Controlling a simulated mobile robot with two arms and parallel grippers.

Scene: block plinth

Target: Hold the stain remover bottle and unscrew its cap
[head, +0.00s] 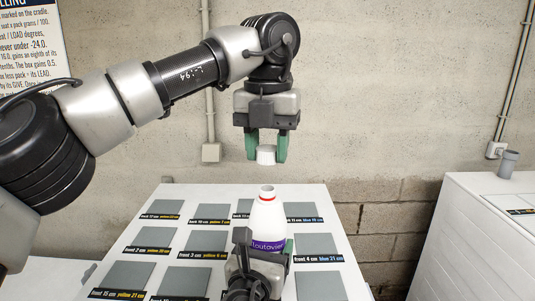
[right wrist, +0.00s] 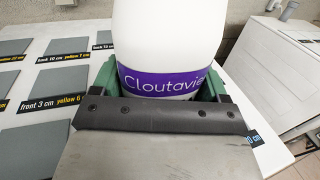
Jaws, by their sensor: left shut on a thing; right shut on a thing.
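The stain remover bottle (head: 267,217) is white with a purple label and stands upright above the white table, its open neck with a red ring showing. It also fills the upper middle of the right wrist view (right wrist: 165,30). My right gripper (head: 262,252) is shut on the bottle's body around the label; its green fingers lie on both sides in the right wrist view (right wrist: 165,88). The white cap (head: 266,155) is off the bottle, a little above the neck. My left gripper (head: 266,148) points down and is shut on the cap between its green fingers. The bottle's base is hidden.
The white table (head: 172,192) carries several grey square pads (head: 203,243) with printed labels. A second white surface (head: 480,215) stands at the right with a grey cylinder (head: 508,163) on it. A concrete wall (head: 370,100) closes the back.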

